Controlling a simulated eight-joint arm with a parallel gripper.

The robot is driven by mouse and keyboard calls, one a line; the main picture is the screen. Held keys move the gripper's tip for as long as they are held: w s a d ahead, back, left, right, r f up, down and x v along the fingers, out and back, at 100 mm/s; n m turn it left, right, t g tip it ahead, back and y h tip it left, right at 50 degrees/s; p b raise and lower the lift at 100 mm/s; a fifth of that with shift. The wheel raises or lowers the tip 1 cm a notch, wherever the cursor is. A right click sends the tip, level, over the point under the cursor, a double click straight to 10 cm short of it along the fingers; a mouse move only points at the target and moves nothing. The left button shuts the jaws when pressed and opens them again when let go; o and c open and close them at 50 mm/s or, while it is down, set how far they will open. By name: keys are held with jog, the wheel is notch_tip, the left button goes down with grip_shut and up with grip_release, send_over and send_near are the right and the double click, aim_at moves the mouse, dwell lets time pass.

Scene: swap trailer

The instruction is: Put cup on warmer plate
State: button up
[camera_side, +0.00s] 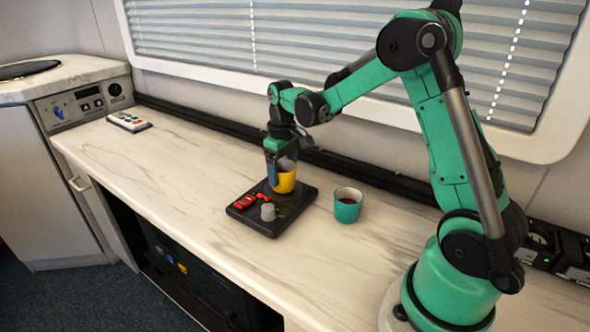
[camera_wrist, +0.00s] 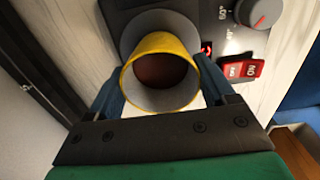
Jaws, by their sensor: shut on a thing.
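The yellow cup (camera_side: 285,181) is held upright between the fingers of my gripper (camera_side: 279,166), at the back part of the black warmer plate unit (camera_side: 284,213). In the wrist view the cup (camera_wrist: 158,48) has brown liquid inside, and the fingers of my gripper (camera_wrist: 160,86) lie on its two sides. The unit's round grey heating disc (camera_wrist: 130,30) shows behind the cup. I cannot tell whether the cup's bottom touches the disc.
A teal cup with dark liquid (camera_side: 348,205) stands right of the unit. The unit has a grey knob (camera_side: 268,212) and a red switch (camera_side: 243,202). The counter (camera_side: 170,160) between is clear.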

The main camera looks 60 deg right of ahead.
jog(key=shift+f, duration=0.1)
jog(key=o, duration=1.3)
notch_tip(320, 180, up, 12)
jog(key=s+a+f+t, duration=0.1)
jog(key=s+a+t, duration=0.1)
jog(key=s+a, duration=0.1)
jog(key=s+a+f+t, duration=0.1)
jog(key=s+a+t, duration=0.1)
jog(key=a, duration=0.4)
jog(key=s+a+f+t, duration=0.1)
jog(key=s+a+t, duration=0.2)
jog(key=s+a, duration=0.1)
jog(key=shift+s+a+f, duration=0.15)
jog(key=shift+s+f, duration=0.05)
jog(key=shift+s, duration=0.05)
